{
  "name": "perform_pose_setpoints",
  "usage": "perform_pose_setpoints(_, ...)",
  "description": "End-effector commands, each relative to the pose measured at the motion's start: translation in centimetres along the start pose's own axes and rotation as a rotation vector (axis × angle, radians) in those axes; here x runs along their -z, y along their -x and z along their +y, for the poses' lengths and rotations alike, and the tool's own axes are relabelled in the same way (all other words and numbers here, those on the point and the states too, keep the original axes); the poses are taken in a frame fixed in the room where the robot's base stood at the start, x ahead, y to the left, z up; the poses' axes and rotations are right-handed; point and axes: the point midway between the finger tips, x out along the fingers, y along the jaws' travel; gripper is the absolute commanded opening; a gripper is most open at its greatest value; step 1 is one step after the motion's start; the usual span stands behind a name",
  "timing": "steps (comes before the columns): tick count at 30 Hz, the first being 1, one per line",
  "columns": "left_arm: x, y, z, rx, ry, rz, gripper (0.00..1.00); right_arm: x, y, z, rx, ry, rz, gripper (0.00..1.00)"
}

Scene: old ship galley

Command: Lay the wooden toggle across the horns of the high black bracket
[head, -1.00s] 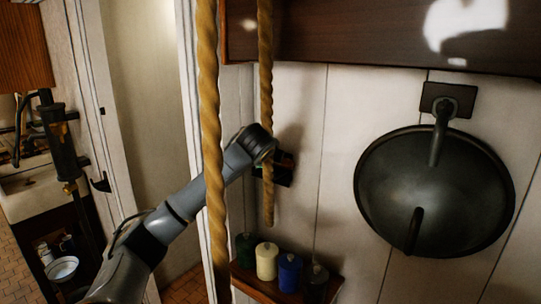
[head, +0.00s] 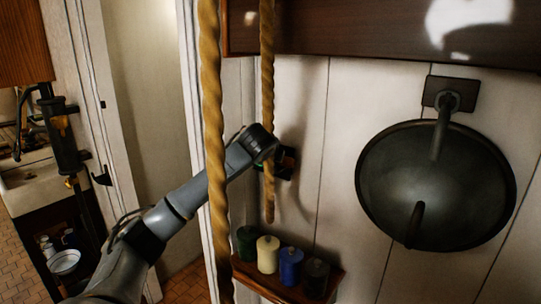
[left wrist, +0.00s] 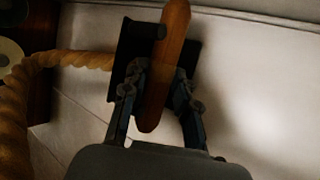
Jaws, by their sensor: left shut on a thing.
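The wooden toggle (left wrist: 169,72) is a long reddish-brown rod in the left wrist view, held lengthwise between the fingers of my left gripper (left wrist: 160,88). The black bracket (left wrist: 128,50) is a dark plate right behind the toggle, with one stubby horn (left wrist: 148,31) showing left of it. The toggle hides part of the plate, and I cannot tell whether it touches the bracket. In the head view the bracket (head: 289,167) is on the white wall, partly hidden by a rope and my left gripper (head: 276,160). My right gripper is out of view.
Two thick ropes hang in front of the wall, the near one (head: 212,130) beside my left arm and the thinner one (head: 268,80) by the bracket. A shelf (head: 262,284) with several coloured spools is below. A dark round pan (head: 435,190) hangs right.

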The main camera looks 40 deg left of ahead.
Motion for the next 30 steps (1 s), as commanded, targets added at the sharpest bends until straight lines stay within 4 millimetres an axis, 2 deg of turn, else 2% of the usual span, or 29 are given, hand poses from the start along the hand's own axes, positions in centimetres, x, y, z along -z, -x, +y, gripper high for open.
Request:
perform_pose_setpoints(4, 0.25, 0.00, 0.03, 0.001, -0.001, 0.005, 0.00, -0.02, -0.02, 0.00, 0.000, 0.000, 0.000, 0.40)
perform_pose_setpoints(5, 0.25, 0.00, 0.02, 0.001, 0.000, 0.006, 0.35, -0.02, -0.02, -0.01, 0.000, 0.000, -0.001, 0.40)
perform_pose_setpoints(8, 0.25, 0.00, 0.01, 0.001, 0.000, 0.005, 0.55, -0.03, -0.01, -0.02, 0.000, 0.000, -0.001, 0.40)
perform_pose_setpoints(30, 0.10, 0.01, -0.03, 0.001, 0.000, 0.003, 0.57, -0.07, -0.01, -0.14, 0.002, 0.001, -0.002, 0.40)
